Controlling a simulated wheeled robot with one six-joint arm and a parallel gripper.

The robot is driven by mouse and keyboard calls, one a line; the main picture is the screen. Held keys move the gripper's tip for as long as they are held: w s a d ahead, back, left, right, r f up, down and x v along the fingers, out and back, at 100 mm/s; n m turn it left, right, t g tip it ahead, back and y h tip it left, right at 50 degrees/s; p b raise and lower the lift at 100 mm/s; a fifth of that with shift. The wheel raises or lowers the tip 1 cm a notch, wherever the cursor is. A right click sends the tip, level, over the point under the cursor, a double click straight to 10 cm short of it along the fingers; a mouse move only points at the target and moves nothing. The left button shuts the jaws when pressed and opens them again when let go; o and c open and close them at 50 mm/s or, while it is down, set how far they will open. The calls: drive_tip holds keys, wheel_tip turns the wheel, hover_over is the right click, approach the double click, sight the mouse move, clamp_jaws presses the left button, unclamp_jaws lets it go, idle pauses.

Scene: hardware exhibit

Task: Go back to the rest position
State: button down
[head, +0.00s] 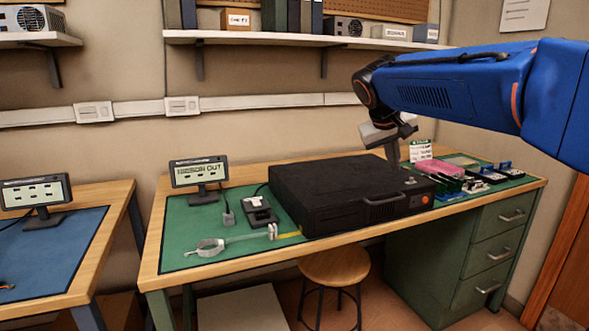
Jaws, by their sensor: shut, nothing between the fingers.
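My gripper (392,150) is at the end of my blue arm, which reaches in from the right. It points down over the right rear part of a black case (320,185) on the green-matted workbench. Its fingers look closed with nothing held. Whether the fingertips touch the case's top or hover just above or behind it, I cannot tell. The case lies flat, with a handle and an orange button on its front.
On the bench (270,250) stand a small display (198,171), a wrist strap (210,246) and a small black device (259,211) left of the case. Circuit boards and a pink item (437,167) lie right. A stool (334,266) stands in front. Shelves hang above.

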drive_tip(key=s+f+y, duration=0.1)
drive_tip(key=s+f, duration=0.7)
drive_tip(key=s, duration=0.3)
drive_tip(key=s+a+f+y, duration=0.1)
drive_tip(key=s+f+y, duration=0.1)
drive_tip(key=s+f, duration=0.6)
drive_tip(key=s+a+f+y, duration=0.1)
drive_tip(key=s+f, duration=0.6)
drive_tip(key=s, duration=0.8)
drive_tip(key=shift+s+f+y, duration=0.15)
drive_tip(key=shift+f+y, duration=0.25)
